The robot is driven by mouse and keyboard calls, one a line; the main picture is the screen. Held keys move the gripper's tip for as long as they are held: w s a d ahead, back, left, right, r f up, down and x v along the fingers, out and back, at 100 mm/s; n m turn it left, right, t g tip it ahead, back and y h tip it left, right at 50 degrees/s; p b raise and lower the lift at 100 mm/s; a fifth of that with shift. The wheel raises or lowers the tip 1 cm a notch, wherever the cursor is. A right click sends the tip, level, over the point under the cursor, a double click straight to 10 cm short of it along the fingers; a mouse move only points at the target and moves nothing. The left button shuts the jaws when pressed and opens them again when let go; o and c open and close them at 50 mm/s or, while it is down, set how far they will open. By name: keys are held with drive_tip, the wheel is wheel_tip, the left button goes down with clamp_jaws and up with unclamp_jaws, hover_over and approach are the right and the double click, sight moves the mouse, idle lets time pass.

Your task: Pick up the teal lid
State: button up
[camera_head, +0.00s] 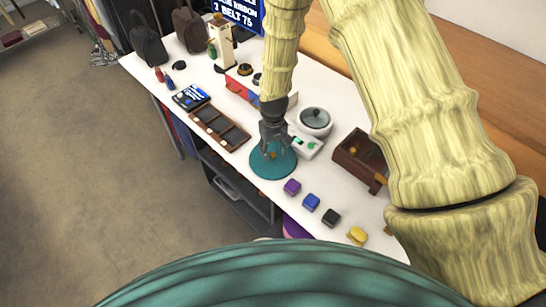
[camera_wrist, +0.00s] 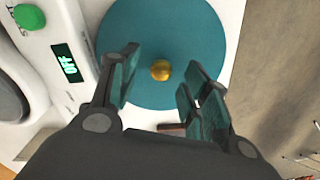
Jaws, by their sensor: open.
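The teal lid (camera_head: 268,166) is a flat round disc with a gold knob, lying on the white table near its front edge. In the wrist view the teal lid (camera_wrist: 158,28) fills the upper middle, with its gold knob (camera_wrist: 161,70) between my fingers. My gripper (camera_head: 272,146) is above the lid, pointing down. In the wrist view my gripper (camera_wrist: 160,88) is open, one finger on either side of the knob, with visible gaps. I cannot tell how far above the lid the fingertips are.
A white device with a green button (camera_wrist: 29,17) and a display reading OFF stands beside the lid. Several coloured blocks, including a purple one (camera_head: 292,187), lie in front.

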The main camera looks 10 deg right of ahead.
drive_tip(key=shift+f, duration=0.85)
clamp_jaws()
drive_tip(key=shift+r, duration=0.15)
